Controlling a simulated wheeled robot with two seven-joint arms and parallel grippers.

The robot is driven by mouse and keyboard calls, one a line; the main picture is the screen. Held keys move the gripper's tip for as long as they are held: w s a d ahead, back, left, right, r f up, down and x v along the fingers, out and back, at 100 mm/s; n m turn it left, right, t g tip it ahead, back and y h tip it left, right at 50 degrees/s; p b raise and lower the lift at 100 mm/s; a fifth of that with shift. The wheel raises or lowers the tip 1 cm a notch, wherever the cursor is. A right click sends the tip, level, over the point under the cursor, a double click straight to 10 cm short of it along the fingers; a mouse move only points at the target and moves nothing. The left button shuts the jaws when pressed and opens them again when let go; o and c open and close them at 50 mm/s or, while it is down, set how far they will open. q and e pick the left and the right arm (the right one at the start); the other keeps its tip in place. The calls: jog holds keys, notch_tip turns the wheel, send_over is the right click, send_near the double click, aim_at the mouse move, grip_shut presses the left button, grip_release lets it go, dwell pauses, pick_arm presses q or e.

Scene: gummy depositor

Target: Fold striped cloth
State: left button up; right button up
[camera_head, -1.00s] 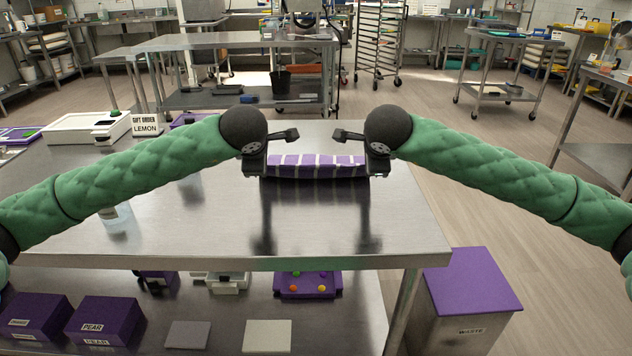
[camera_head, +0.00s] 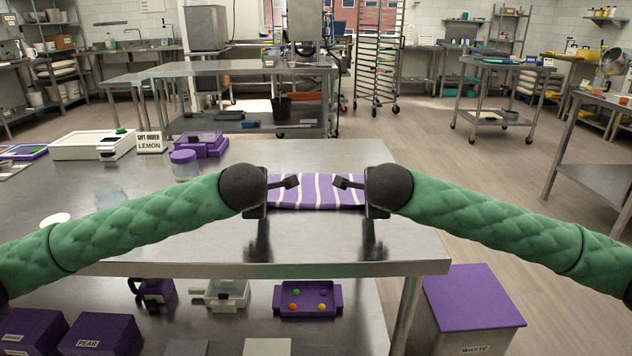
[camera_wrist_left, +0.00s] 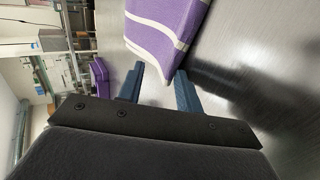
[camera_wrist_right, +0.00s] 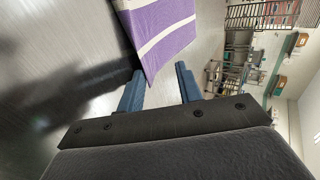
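My left gripper (camera_head: 292,182) is at the cloth's left end. In the left wrist view its fingers are apart, with a cloth corner (camera_wrist_left: 165,58) between or just beyond the tips. My right gripper (camera_head: 342,181) is at the right end. In the right wrist view its fingers are also apart around or just short of a corner (camera_wrist_right: 152,50). I cannot tell whether any finger touches the cloth. Its ends are partly hidden in the head view.
On the table's left stand a purple-lidded jar (camera_head: 186,165), a lemon order sign (camera_head: 149,142), a purple device (camera_head: 203,144) and a white box (camera_head: 92,145). A purple-lidded waste bin (camera_head: 472,297) stands right of the table.

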dwell(0.3)
pick_arm(q)
jog(key=shift+r, duration=0.3)
pick_arm(e)
jog(key=shift+r, duration=0.3)
pick_arm(q)
jog(key=s+r, duration=0.6)
jog(key=r, duration=0.2)
jog(key=shift+r, duration=0.2)
pick_arm(e)
jog(key=s+r, duration=0.6)
jog(key=r, duration=0.2)
jog(key=shift+r, duration=0.2)
